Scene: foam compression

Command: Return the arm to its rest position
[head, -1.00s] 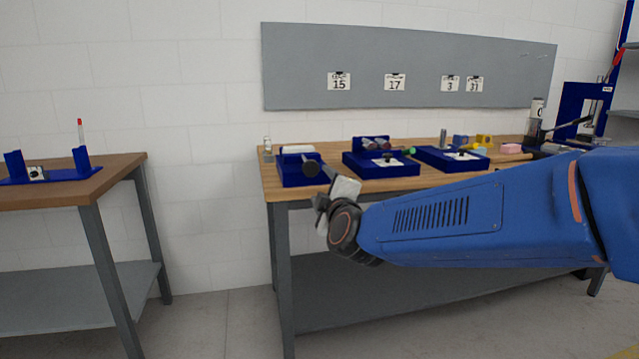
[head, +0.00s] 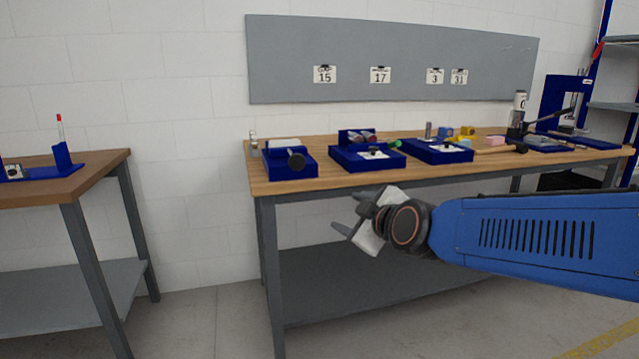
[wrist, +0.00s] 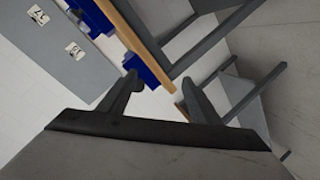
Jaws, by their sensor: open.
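My blue arm (head: 540,238) reaches in from the right of the head view, in front of the workbench (head: 258,182). My gripper (head: 350,213) is at its left end, below the level of the bench top and in front of the bench's open underside. In the wrist view my gripper (wrist: 165,85) shows two dark fingers spread apart with nothing between them. The wrist view is strongly tilted, with the bench edge and blue trays beyond the fingers.
Blue trays (head: 290,170) with small items stand on the bench. A lever press (head: 560,110) stands at its right end. A second table (head: 100,172) is at the left with a blue holder (head: 62,160). Floor shows between the tables.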

